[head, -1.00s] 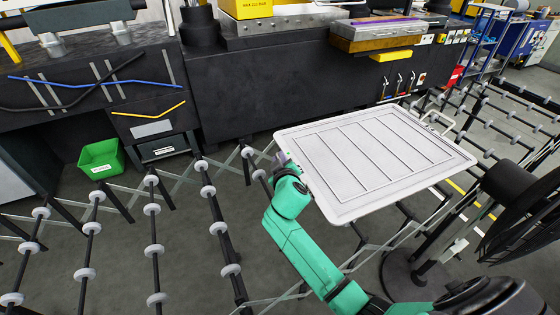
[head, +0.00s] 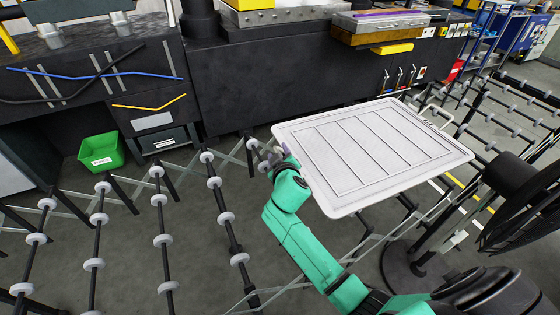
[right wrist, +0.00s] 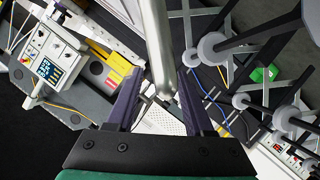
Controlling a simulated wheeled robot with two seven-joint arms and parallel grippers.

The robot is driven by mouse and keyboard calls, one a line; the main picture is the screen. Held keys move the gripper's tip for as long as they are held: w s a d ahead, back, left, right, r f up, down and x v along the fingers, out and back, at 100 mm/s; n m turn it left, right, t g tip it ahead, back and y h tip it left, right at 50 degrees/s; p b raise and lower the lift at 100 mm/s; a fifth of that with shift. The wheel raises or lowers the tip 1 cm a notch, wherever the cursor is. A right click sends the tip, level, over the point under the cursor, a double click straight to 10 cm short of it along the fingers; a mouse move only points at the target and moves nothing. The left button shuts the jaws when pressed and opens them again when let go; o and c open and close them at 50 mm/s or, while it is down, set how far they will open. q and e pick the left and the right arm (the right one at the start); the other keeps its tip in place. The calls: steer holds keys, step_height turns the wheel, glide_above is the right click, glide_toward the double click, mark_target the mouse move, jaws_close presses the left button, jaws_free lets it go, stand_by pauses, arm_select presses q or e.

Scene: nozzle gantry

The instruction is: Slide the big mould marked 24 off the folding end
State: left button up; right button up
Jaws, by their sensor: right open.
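The big mould (head: 375,155) is a flat white panel with raised ribs and a rounded rim. It lies level above the roller track at the centre right of the head view; no number 24 can be read. My right gripper (head: 264,156) is just beside its left edge. In the right wrist view my right gripper (right wrist: 158,100) is open, and a pale grey bar (right wrist: 157,40) runs between its fingers without being clamped. I cannot tell whether that bar belongs to the mould. My left gripper is out of view.
Folding roller track (head: 163,241) with white wheels spreads across the left foreground and continues at the right. A black pedestal fan (head: 515,205) stands close to the mould's right side. A green bin (head: 101,151) sits on the floor by the dark machine (head: 280,85) behind.

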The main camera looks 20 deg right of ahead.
steer(key=v, duration=0.6)
steer(key=b+v, duration=0.1)
steer(key=v, duration=0.5)
steer(key=shift+s+a+f+b, duration=0.15)
steer(key=shift+s+b, duration=0.15)
steer(key=shift+s, duration=0.15)
steer(key=shift+s+a+r, duration=0.1)
steer(key=shift+s+r, duration=0.2)
steer(key=shift+s, duration=0.1)
